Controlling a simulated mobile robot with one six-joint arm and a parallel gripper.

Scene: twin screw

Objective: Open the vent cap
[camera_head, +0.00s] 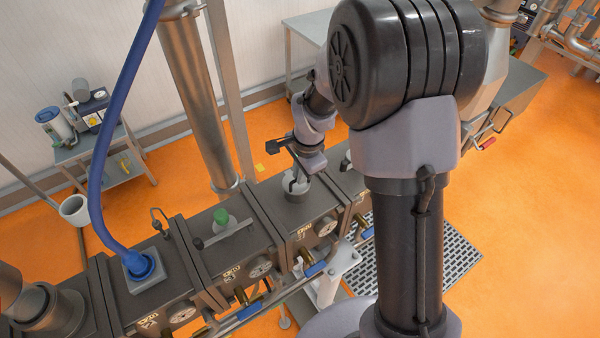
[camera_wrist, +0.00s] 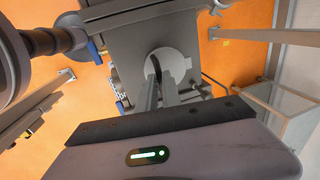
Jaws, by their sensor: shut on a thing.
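The vent cap (camera_head: 296,194) is a pale grey round piece on top of a dark grey barrel block, right of the middle block. In the wrist view it shows as a light disc (camera_wrist: 179,59) with a dark gap across it. My gripper (camera_head: 297,181) is over the cap from above. Its two narrow fingers also show in the wrist view (camera_wrist: 161,82), close together on the cap. They are shut on the cap, and the fingertips partly hide it. I cannot tell whether the cap is turned or lifted.
A green-topped fitting (camera_head: 221,217) with a bar handle is on the neighbouring block. A blue hose (camera_head: 100,165) runs into a block further left. A steel pipe (camera_head: 192,90) rises behind the blocks. A small side table (camera_head: 100,160) stands by the wall.

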